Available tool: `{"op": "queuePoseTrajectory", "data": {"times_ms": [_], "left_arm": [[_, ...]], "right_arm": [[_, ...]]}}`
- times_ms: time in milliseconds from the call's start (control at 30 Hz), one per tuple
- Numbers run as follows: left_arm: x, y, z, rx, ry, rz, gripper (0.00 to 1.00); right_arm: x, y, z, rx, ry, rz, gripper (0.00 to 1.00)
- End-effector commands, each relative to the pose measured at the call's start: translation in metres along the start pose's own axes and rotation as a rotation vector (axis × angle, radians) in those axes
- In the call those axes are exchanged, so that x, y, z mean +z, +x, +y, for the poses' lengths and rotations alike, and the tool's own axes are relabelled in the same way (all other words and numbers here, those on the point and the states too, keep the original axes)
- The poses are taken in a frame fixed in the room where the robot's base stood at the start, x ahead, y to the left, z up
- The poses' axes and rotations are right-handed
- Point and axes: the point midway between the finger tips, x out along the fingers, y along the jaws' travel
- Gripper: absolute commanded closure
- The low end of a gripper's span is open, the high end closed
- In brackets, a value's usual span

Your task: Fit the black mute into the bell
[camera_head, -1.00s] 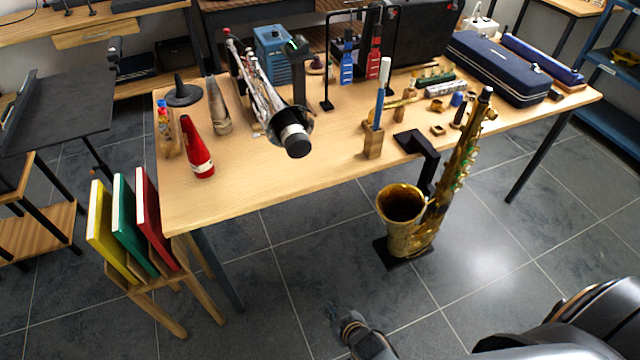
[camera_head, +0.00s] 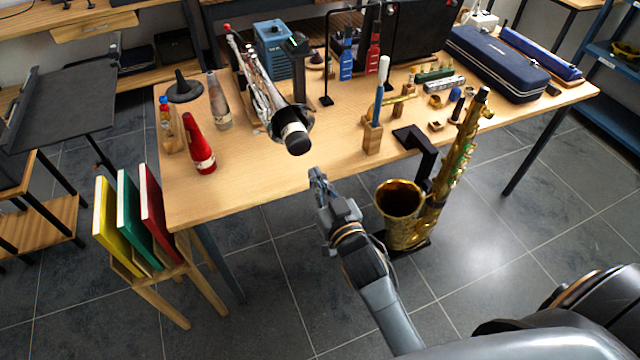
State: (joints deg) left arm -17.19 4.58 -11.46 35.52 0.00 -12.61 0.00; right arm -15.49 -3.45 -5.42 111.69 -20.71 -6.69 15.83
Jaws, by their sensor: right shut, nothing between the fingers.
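A black mute with a white band (camera_head: 296,137) sits at the bell (camera_head: 306,117) of a silvery brass instrument (camera_head: 262,90) on the table. Its black end points out towards me; whether it is seated fully I cannot tell. My right gripper (camera_head: 317,178) is shut and empty, in front of the table's near edge, below the mute in the picture and apart from it. My left gripper is not in view.
A wooden block with a blue tool (camera_head: 373,135) stands right. A gold saxophone (camera_head: 402,215) stands in front on the floor.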

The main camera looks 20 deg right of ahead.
Motion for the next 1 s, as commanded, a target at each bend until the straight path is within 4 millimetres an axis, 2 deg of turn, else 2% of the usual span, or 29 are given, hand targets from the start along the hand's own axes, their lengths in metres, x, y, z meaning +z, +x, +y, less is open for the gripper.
{"op": "queuePoseTrajectory", "data": {"times_ms": [500, 700, 1000], "left_arm": [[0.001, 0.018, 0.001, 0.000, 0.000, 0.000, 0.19], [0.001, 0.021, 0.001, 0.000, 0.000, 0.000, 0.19], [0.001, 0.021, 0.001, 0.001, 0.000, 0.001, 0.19]], "right_arm": [[0.002, 0.050, 0.000, -0.001, -0.001, 0.000, 1.00], [0.001, 0.059, 0.000, -0.001, -0.001, -0.001, 1.00], [0.001, 0.061, 0.000, -0.001, 0.000, -0.002, 1.00]]}}
